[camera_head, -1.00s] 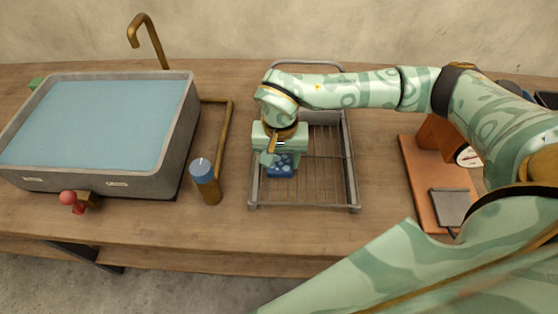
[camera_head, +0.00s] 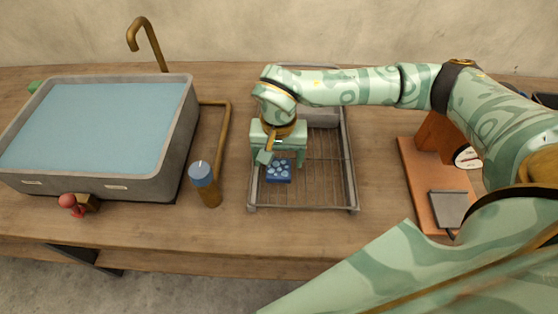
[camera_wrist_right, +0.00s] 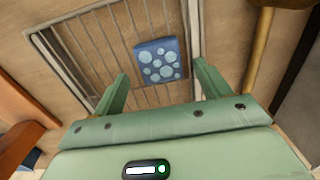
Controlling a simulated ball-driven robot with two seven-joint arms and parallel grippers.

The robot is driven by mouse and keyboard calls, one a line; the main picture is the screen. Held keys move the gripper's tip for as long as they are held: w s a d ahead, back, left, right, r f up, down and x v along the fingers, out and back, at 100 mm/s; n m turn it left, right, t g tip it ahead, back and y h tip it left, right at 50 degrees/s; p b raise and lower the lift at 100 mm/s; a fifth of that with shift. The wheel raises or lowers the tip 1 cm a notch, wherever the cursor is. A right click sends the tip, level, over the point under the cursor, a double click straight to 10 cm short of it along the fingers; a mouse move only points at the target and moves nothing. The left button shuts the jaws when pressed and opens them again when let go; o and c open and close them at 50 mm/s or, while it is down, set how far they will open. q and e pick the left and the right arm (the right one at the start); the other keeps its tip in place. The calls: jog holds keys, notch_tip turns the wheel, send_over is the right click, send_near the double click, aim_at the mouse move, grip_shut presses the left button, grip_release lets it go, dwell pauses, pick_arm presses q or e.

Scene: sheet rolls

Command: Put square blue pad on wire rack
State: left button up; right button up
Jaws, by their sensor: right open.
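The square blue pad (camera_head: 278,170) with pale round spots lies flat on the bars of the wire rack (camera_head: 325,185), near its left side. In the right wrist view the pad (camera_wrist_right: 160,60) rests on the rack's bars (camera_wrist_right: 95,45), beyond the fingertips. My right gripper (camera_head: 278,160) is open and empty just above and behind the pad, and its two fingers (camera_wrist_right: 160,82) stand apart with the pad seen between them. They do not touch it. My left gripper is not in view.
A grey roll (camera_head: 322,118) lies at the back of the rack. Left of the rack stand a blue-topped cylinder (camera_head: 206,185) and a water-filled basin (camera_head: 100,125) with a brass tap. A brown stand (camera_head: 435,185) is at right.

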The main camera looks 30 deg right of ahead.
aim_at(279, 168)
notch_tip(279, 168, up, 10)
jog(key=p, duration=0.1)
jog(key=shift+f+p, duration=0.2)
jog(key=shift+p, duration=0.2)
